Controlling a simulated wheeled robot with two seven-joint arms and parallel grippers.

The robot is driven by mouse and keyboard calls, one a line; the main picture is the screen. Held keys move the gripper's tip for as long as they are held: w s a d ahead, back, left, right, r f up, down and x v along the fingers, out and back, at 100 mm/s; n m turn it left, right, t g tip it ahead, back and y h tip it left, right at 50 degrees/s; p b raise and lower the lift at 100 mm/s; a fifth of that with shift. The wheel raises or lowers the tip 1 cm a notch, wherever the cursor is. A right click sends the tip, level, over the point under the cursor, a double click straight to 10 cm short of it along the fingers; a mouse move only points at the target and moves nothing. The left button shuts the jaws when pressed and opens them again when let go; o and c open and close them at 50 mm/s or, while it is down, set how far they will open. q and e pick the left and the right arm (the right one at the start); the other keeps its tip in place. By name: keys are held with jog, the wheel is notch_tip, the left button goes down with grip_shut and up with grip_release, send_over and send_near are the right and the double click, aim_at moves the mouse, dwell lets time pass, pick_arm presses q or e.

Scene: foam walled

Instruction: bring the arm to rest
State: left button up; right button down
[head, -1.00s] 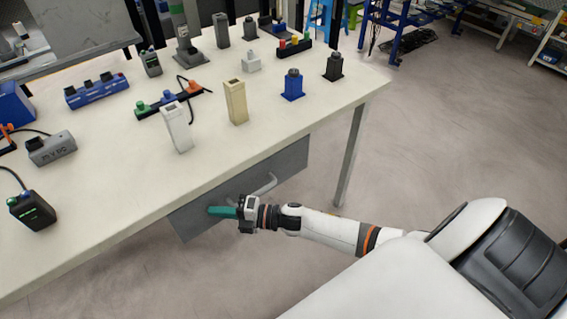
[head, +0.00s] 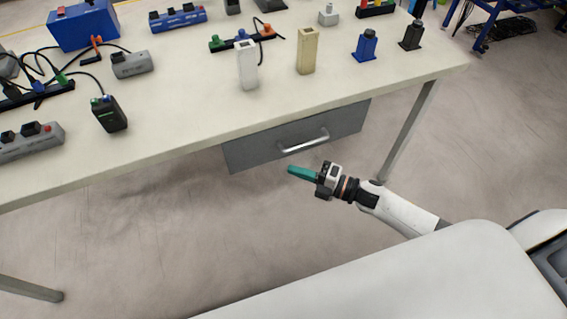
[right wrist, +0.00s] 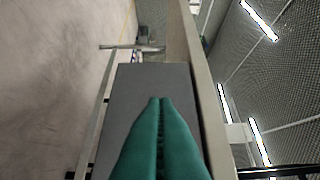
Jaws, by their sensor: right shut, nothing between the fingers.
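My right gripper (head: 291,169) has teal fingers and is shut with nothing between them. In the head view it is in front of the table and below its edge, near the grey drawer (head: 260,151) with its silver handle (head: 304,142). The fingers look apart from the handle. In the right wrist view the two teal fingers (right wrist: 160,99) lie together, pointing at the grey drawer front (right wrist: 130,85). My left gripper is in neither view.
The pale table (head: 200,111) carries a white block (head: 247,65), a beige block (head: 307,51), a blue one (head: 366,44) and several power strips and devices. A table leg (head: 408,130) stands right of the drawer. The floor (head: 150,240) in front is clear.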

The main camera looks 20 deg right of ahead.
jog(key=s+d+f+m+g+h+p, duration=0.1)
jog(key=s+d+f+m+h, duration=0.3)
jog(key=f, duration=0.3)
jog(key=s+d+f+m+h+p, duration=0.2)
jog(key=s+f+m+h, duration=0.1)
jog(key=f+m, duration=0.3)
jog(key=s+d+f+m+g+h+p, duration=0.1)
jog(key=s+d+f+m+h, duration=0.3)
jog(key=f, duration=0.3)
jog(key=s+a+f+m+g, duration=0.2)
jog(key=s+f+m+g, duration=0.1)
jog(key=s, duration=0.6)
jog(key=s+a+f+m+g+h+p, duration=0.1)
jog(key=s+a+f+m+g, duration=0.1)
jog(key=s, duration=0.7)
jog(key=s+a+f+m+g+h+p, duration=0.1)
jog(key=s+a+f+m+g, duration=0.1)
jog(key=s+f+m+g, duration=0.2)
jog(key=s+f+m, duration=0.2)
jog(key=s+f, duration=0.2)
jog(key=s, duration=0.1)
jog(key=shift+s, duration=0.25)
